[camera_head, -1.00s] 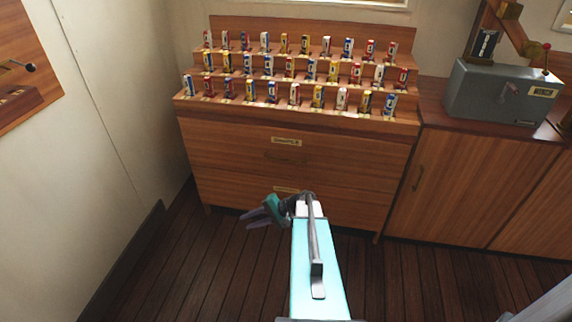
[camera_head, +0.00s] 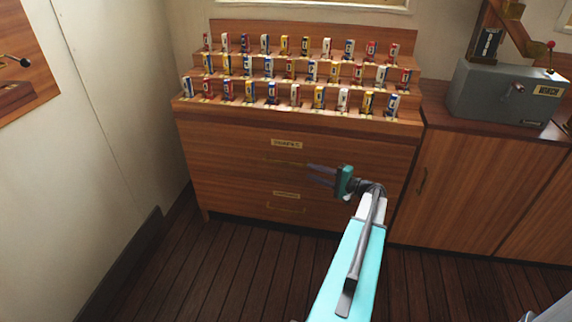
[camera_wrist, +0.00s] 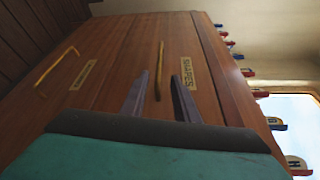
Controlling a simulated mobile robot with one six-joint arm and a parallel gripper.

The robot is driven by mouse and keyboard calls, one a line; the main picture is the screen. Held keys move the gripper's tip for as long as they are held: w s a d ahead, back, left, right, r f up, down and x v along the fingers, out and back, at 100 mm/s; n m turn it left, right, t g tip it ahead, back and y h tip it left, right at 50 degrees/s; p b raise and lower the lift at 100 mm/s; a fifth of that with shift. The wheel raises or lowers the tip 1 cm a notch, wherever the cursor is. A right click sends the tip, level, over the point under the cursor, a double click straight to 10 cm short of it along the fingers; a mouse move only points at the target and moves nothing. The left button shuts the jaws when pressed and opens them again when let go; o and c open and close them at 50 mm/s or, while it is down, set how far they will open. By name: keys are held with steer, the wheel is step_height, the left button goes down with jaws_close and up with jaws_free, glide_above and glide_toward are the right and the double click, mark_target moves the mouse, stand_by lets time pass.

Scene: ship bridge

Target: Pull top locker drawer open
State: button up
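The wooden locker (camera_head: 215,160) has two drawers. The top drawer (camera_head: 225,140) is closed and bears a label reading SHAPES (camera_head: 286,144). Its thin brass bar handle (camera_head: 283,161) sits below the label. My gripper (camera_head: 310,175) is in front of the top drawer, with its fingers pointing left toward the handle. In the wrist view, my gripper (camera_wrist: 158,92) is open. The top handle (camera_wrist: 159,72) appears between the lines of the two fingers, near the tips. I cannot tell whether a finger touches it.
The lower drawer (camera_head: 235,190) is closed, with its own brass handle (camera_head: 286,208) and label. Rows of small coloured signal blocks stand on the stepped shelf (camera_head: 250,107) above. A cabinet (camera_head: 450,190) with a grey winch box (camera_head: 505,95) is at right. The plank floor (camera_head: 240,250) in front is clear.

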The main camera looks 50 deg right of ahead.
mark_target(286, 163)
steer(key=shift+w, duration=0.1)
steer(key=w, duration=0.4)
steer(key=w+a, duration=0.1)
steer(key=w, duration=0.4)
steer(key=w+a+f, duration=0.1)
steer(key=w, duration=0.3)
steer(key=shift+w+a+b, duration=0.2)
steer(key=shift+w+b, duration=0.05)
steer(key=shift+b, duration=0.1)
jaws_close()
steer(key=shift+d, duration=0.1)
